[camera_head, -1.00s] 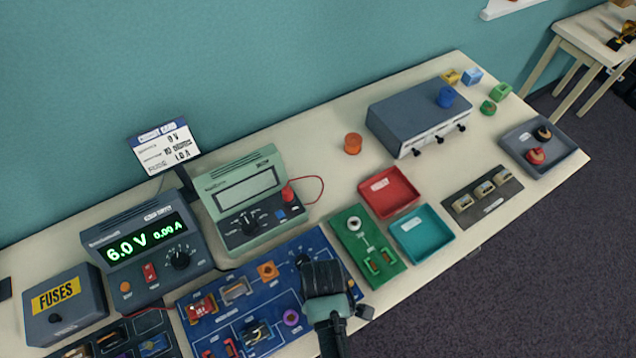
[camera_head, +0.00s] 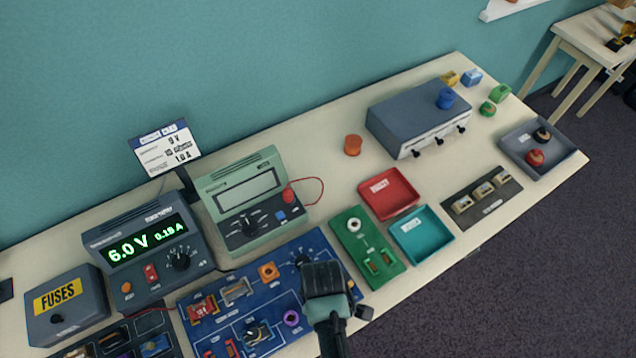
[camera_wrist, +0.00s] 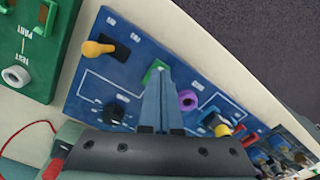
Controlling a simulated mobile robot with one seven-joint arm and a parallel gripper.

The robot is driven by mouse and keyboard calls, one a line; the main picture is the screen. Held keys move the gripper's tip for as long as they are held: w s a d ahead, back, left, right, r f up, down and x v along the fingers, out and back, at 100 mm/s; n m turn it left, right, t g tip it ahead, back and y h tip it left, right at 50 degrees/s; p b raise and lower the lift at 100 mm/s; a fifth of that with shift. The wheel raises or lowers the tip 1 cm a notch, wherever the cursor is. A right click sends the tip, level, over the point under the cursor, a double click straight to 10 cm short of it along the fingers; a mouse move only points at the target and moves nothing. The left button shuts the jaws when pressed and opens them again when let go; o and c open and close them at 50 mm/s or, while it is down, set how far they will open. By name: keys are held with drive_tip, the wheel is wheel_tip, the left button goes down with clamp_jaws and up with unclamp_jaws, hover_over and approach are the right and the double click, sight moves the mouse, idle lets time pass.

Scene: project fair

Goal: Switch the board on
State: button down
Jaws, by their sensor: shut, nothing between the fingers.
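The blue circuit board (camera_head: 262,325) lies flat on the table, with several mounted parts. My gripper (camera_wrist: 160,80) is shut and empty over its right end. In the wrist view its fingertips are at a small green part (camera_wrist: 154,72) on the board; I cannot tell whether they touch. A yellow-orange lever (camera_wrist: 98,48) on a black base is near the board's end, apart from the fingers. My gripper hides this area in the head view. The power supply (camera_head: 148,250) stands behind the board and its display reads 6.0 V and roughly 0.15 A.
A green meter (camera_head: 240,205) stands behind the board, with a red lead. A green test board (camera_head: 367,247), red tray (camera_head: 389,192) and teal tray (camera_head: 422,234) lie to the right. A fuse box (camera_head: 65,305) is at left. A purple ring (camera_wrist: 187,100) is beside my fingers.

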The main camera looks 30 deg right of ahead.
wheel_tip(320, 180, up, 6)
drive_tip(key=p, duration=0.5)
drive_tip(key=shift+p, duration=0.3)
drive_tip(key=w+d+r+m+t+h+b, duration=0.15)
drive_tip(key=w+r+t, duration=0.25)
drive_tip(key=w+r, duration=0.45)
drive_tip(key=w+r+t+b, duration=0.3)
drive_tip(key=w+r+t, duration=0.15)
drive_tip(key=w, duration=0.65)
drive_tip(key=w+a+r+m+t+b, duration=0.1)
drive_tip(key=w+r+t+b, duration=0.15)
drive_tip(key=r, duration=0.65)
drive_tip(key=w+a+r+m+t+b, duration=0.1)
drive_tip(key=w+a+r+t, duration=0.2)
drive_tip(key=r, duration=0.6)
wheel_tip(320, 180, up, 12)
drive_tip(key=a+t+b, duration=0.1)
drive_tip(key=t+b, duration=0.1)
drive_tip(key=t, duration=0.2)
drive_tip(key=s+a+r+m+t+b, duration=0.1)
drive_tip(key=s+a+r+t+b, duration=0.1)
drive_tip(key=s+r, duration=0.5)
drive_tip(key=s+a+r+m+t+y+b, duration=0.1)
drive_tip(key=s+a+r+t, duration=0.3)
drive_tip(key=r, duration=1)
drive_tip(key=s+m+t+b, duration=0.1)
drive_tip(key=s+t, duration=0.2)
